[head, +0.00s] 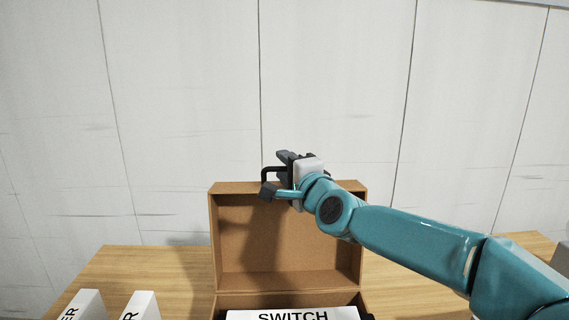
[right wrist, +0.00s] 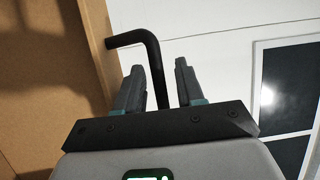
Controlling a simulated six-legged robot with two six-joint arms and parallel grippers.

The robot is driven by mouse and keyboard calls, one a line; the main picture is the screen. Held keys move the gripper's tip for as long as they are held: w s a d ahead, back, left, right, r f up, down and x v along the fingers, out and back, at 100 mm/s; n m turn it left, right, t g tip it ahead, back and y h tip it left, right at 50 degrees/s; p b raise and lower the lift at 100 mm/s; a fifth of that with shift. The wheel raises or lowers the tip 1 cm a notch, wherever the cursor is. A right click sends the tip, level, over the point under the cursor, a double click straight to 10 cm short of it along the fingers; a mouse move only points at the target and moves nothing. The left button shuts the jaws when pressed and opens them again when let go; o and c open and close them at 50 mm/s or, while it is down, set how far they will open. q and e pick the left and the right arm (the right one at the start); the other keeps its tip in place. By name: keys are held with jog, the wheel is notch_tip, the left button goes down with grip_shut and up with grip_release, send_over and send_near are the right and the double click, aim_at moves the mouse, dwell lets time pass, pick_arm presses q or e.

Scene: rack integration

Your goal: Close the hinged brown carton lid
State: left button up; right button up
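The brown carton (head: 216,240) stands on the table with its lid (head: 245,235) open and upright at the back. The lid's inner face also fills the left of the right wrist view (right wrist: 40,90). A bent black handle (right wrist: 150,55) meets the lid's edge; it shows above the lid's top edge in the head view (head: 263,174). My right gripper (head: 277,172) is at the lid's top edge. In the right wrist view, its fingers (right wrist: 157,85) are open, with the handle passing between them and a gap visible at the right finger. My left gripper is not in view.
A white box marked SWITCH (head: 290,315) shows at the carton's front opening. Two white labelled boxes (head: 80,305) (head: 142,306) stand at left on the wooden table (head: 150,262). A pale panelled wall (head: 180,100) is behind.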

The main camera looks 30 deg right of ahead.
jog(key=shift+w, duration=0.55)
jog(key=shift+s+d+r, duration=0.1)
jog(key=shift+s, duration=0.2)
jog(key=shift+w, duration=0.25)
jog(key=c, duration=0.7)
jog(key=shift+s, duration=0.1)
grip_shut()
